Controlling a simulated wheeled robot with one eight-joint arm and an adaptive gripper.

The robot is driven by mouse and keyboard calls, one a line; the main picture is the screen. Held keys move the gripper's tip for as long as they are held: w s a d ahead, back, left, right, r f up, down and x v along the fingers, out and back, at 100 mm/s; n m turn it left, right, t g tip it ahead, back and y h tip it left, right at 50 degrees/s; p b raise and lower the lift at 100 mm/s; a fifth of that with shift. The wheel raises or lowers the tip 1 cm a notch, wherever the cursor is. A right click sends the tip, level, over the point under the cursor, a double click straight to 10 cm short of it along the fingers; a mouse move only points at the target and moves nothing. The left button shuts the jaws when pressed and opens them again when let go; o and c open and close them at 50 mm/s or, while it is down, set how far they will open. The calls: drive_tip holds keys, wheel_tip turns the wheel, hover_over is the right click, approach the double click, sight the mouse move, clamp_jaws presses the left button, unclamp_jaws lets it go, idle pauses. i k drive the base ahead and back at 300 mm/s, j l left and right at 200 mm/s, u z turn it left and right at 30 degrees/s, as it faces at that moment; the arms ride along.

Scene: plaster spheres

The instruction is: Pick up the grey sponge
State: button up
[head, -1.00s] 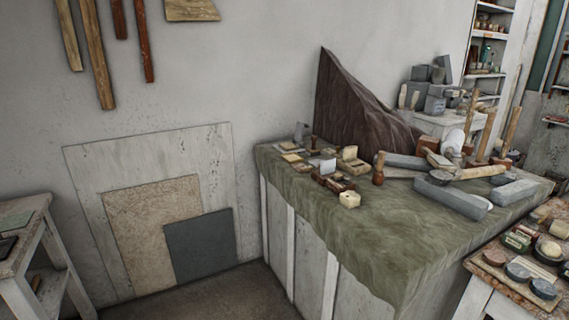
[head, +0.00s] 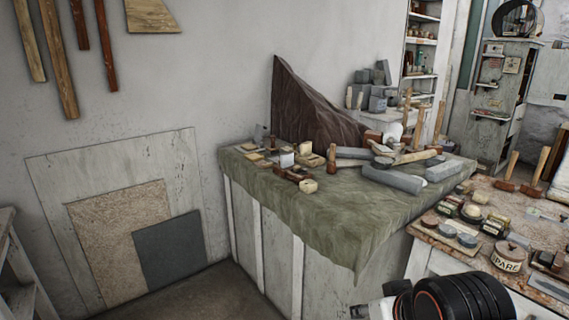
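I cannot make out for sure which thing is the grey sponge. Long grey blocks lie on the cloth-covered bench: one at the front right (head: 392,180), one further right (head: 443,171) and one behind (head: 352,153). They may be stone rather than sponge. A dark part of my arm with an orange ring shows at the bottom right of the head view. My gripper's fingers are not visible, so I cannot see whether it holds anything.
The bench's green cloth (head: 345,215) is bare toward its front. Mallets, small blocks and a dark draped rock (head: 310,110) crowd its back. A worktable (head: 425,232) with tins and a jar marked "SPARE" (head: 510,257) stands at right. Panels (head: 168,252) lean on the wall.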

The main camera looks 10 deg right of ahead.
sight(525, 243)
drive_tip(key=k+l+z, duration=0.1)
drive_tip(key=z, duration=1.35)
